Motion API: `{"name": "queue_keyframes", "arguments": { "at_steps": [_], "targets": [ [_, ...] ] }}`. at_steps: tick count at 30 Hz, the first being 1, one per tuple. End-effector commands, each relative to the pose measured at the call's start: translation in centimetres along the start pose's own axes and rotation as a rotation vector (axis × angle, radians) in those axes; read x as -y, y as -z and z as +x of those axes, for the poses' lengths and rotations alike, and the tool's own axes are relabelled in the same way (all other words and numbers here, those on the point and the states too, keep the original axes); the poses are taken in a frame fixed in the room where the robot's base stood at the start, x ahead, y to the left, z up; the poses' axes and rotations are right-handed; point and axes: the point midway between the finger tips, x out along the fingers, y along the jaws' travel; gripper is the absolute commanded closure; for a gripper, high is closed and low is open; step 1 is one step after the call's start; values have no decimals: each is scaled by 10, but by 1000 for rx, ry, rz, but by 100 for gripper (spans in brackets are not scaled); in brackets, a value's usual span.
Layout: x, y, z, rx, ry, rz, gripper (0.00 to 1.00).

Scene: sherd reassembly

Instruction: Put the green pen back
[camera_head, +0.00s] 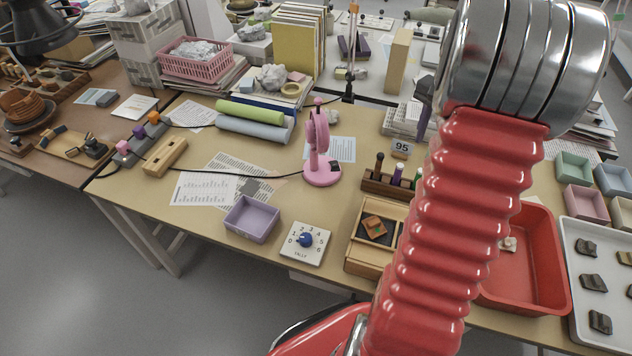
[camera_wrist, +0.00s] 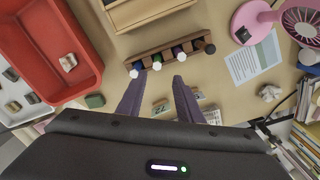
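A dark wooden pen rack (camera_head: 383,187) stands on the table, partly hidden behind my arm in the head view. A dark pen (camera_head: 379,162) and a purple-and-white pen (camera_head: 397,174) stand in it. A green piece (camera_head: 418,178), which looks like the green pen, shows at its right end beside my arm.
A red tray (camera_head: 540,275) lies right of my arm. A wooden box (camera_head: 372,257) and a dial box (camera_head: 306,243) stand at the front edge. A pink fan (camera_head: 320,150) is left of the rack. A small dark green block (camera_wrist: 95,101) lies near the tray.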

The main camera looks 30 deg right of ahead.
Motion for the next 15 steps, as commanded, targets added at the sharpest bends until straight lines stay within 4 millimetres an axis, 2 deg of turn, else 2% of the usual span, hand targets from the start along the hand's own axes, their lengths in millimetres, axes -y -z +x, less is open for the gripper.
{"name": "queue_keyframes", "arguments": {
  "at_steps": [5, 9, 15],
  "targets": [
    [23, -35, -23, -35, 20, -107, 67],
    [44, -78, -46, -74, 44, -231, 67],
    [64, -141, -73, -129, 81, -413, 67]
  ]
}}
